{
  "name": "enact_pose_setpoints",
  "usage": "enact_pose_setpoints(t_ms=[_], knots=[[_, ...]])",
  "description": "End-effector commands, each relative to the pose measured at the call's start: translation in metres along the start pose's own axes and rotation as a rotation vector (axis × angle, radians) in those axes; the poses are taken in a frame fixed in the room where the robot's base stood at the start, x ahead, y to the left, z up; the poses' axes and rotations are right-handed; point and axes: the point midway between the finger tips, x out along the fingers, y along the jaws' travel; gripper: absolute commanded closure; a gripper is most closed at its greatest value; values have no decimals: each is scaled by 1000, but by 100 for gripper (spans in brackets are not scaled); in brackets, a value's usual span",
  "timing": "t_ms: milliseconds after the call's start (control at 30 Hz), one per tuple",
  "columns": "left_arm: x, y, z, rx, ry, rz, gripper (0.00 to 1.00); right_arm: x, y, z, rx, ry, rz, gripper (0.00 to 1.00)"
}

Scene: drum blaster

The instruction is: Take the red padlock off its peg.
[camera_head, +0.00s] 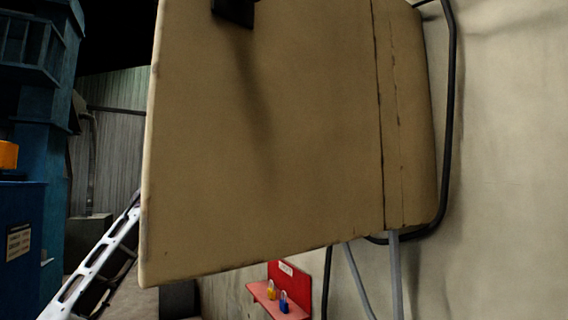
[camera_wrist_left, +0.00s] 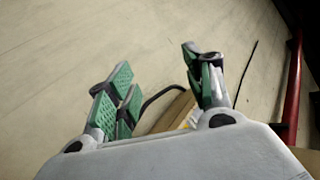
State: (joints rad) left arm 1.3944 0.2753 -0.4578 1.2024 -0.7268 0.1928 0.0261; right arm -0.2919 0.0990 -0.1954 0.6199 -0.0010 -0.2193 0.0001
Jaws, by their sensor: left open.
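A red padlock board (camera_head: 287,280) with a pale label and a shelf hangs on the wall at the bottom of the head view. A yellow padlock (camera_head: 271,293) and a blue padlock (camera_head: 284,304) show on it. I cannot make out a red padlock or its peg. My left gripper (camera_wrist_left: 157,76) shows only in the left wrist view, open, with green pads and nothing between its fingers. Its distance from the board cannot be told. My right gripper is not in view.
A large tan cabinet (camera_head: 265,140) fills the middle of the head view, above the board. Grey conduits (camera_head: 394,275) run below it. A ladder-like rail (camera_head: 95,270) and blue machinery (camera_head: 45,130) stand left. A red post (camera_wrist_left: 293,85) edges the wrist view.

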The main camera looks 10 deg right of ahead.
Motion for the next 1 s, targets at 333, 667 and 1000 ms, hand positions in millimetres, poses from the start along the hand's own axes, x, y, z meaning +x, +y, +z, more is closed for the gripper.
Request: enact_pose_setpoints(t_ms=[333,667,1000], knots=[[19,-79,-112,276,279,-65,48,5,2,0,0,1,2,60],[1,-105,-224,612,581,-58,48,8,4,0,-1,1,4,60],[-38,-76,-289,931,840,61,48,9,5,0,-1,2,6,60]])
